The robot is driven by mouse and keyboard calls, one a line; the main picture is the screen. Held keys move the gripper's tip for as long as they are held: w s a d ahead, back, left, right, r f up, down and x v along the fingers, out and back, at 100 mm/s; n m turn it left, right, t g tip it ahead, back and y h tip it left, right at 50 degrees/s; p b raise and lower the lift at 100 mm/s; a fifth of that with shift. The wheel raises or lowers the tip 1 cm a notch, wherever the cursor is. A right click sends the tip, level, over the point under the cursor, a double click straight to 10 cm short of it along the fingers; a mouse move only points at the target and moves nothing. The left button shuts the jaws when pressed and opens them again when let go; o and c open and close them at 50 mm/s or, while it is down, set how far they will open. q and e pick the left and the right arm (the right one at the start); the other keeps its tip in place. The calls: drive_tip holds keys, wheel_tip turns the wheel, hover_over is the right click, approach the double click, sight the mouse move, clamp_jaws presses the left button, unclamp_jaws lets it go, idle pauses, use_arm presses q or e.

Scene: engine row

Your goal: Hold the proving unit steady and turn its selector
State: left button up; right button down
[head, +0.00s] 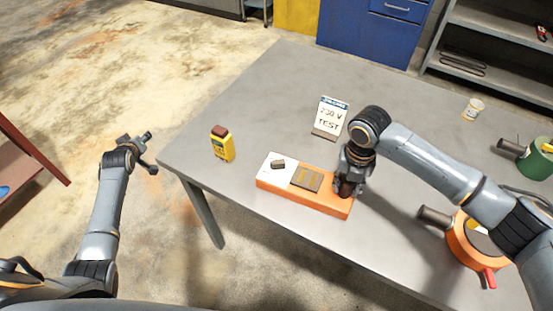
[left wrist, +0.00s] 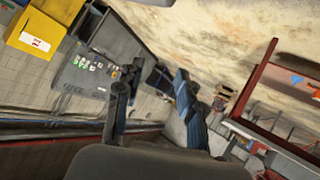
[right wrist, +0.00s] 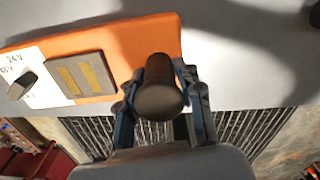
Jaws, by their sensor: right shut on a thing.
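The proving unit (head: 270,187) is a long orange box lying near the front edge of the grey table. Its white plate carries a dark selector knob (head: 278,163), and a brown pad with yellow strips (head: 306,179) lies beside the plate. In the right wrist view the knob (right wrist: 22,85) sits among voltage marks, partly cut off. My right gripper (right wrist: 160,100) is shut on the dark upright grip (right wrist: 158,85) at the unit's right end. My left gripper (head: 143,145) is open and empty, left of the table and away from the unit; its fingers (left wrist: 153,88) show apart.
A yellow tester (head: 222,145) stands left of the unit. A "230 V TEST" sign (head: 330,117) stands behind it. The table's back left is clear.

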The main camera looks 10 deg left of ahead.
use_arm(q)
drive_tip(key=w+d+r+m+h, duration=0.1)
drive_tip(key=w+d, duration=0.1)
drive_tip(key=d, duration=0.1)
drive_tip(key=w+d+r+m+h, duration=0.1)
drive_tip(key=d+r, duration=0.1)
drive_tip(key=d, duration=0.2)
drive_tip(key=w+d+r+m+h, duration=0.1)
drive_tip(key=w+d+m, duration=0.1)
drive_tip(key=d, duration=0.1)
drive_tip(key=shift+w+d+r+g, duration=0.15)
drive_tip(key=shift+w+d+g, duration=0.15)
drive_tip(key=w+d+r+m+g+h, duration=0.15)
drive_tip(key=d+r+m+h, duration=0.3)
drive_tip(key=d, duration=0.75)
drive_tip(key=m+g+h, duration=0.2)
drive_tip(key=m+g, duration=0.5)
drive_tip(key=m, duration=0.8)
approach(278, 162)
drive_tip(key=x, duration=0.9)
drive_tip(key=shift+f, duration=0.1)
clamp_jaws()
